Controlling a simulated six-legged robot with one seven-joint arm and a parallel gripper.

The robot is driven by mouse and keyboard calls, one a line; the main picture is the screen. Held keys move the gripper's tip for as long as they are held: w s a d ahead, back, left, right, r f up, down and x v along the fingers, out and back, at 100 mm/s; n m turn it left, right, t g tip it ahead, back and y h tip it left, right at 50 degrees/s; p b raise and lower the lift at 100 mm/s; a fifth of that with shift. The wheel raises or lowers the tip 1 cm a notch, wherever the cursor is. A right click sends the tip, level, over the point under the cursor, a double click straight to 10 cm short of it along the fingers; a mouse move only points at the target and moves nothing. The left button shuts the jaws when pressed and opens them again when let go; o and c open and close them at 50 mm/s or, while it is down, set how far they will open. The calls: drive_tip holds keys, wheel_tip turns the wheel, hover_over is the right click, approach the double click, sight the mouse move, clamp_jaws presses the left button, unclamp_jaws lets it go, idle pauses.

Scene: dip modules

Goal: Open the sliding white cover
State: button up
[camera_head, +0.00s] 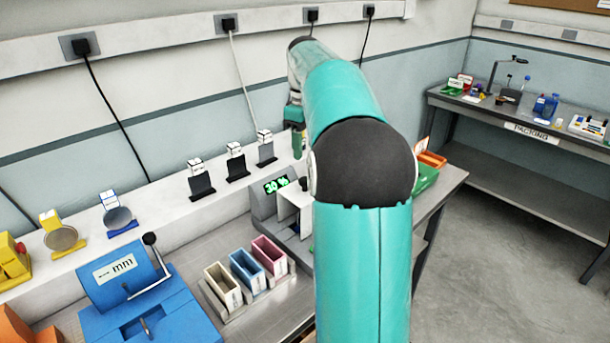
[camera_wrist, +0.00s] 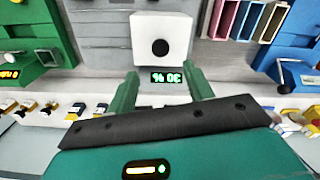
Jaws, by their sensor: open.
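The white cover (camera_head: 292,206) is on a grey device with a green lit display (camera_head: 276,184), partly hidden behind my arm in the head view. In the wrist view the white cover (camera_wrist: 141,38) has a round black knob (camera_wrist: 160,47) on its face, and the lit display (camera_wrist: 166,78) appears upside down. My gripper (camera_wrist: 161,73) is open and empty. Its two green fingers point toward the cover, one on each side of the display in the picture. They appear apart from the knob. In the head view my gripper (camera_head: 298,146) shows beside my arm, above the device.
Cream, blue and pink bins (camera_head: 244,272) stand left of the device, with a blue machine (camera_head: 140,300) farther left. Small black stands (camera_head: 237,165) line the shelf behind. A green and orange item (camera_head: 428,168) sits right of my arm. A packing bench (camera_head: 520,115) stands far right.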

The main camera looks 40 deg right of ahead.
wheel_tip(320, 180, down, 9)
drive_tip(key=shift+f, duration=0.2)
